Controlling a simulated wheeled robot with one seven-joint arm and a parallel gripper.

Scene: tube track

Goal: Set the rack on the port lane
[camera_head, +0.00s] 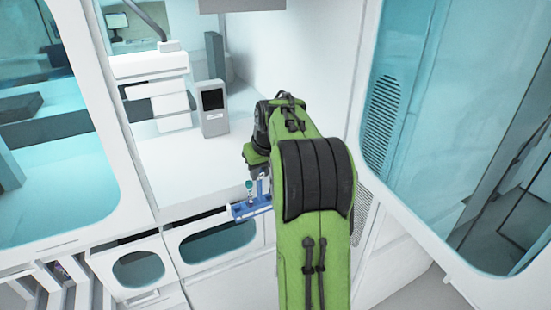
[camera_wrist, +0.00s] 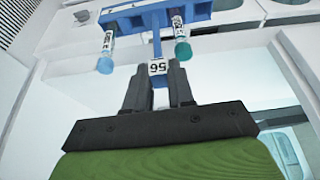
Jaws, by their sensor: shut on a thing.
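The blue rack (camera_wrist: 128,14) is held by my gripper (camera_wrist: 159,82), whose dark fingers are shut on its upright handle with a white number tag (camera_wrist: 158,67). Two labelled tubes stand in the rack in the wrist view, one with a light blue cap (camera_wrist: 105,65) and one with a teal cap (camera_wrist: 183,53). In the head view the rack (camera_head: 243,209) hangs in front of the white counter edge, with one teal-capped tube visible. My arm hides part of the rack there. I cannot make out the port lane in either view.
A white counter (camera_head: 180,170) carries a grey device with a dark screen (camera_head: 213,108) and a stepped white machine (camera_head: 157,90). Much of the counter's front is clear. Tinted glass panels stand at left (camera_head: 60,160) and right (camera_head: 425,110). Openings lie below the counter.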

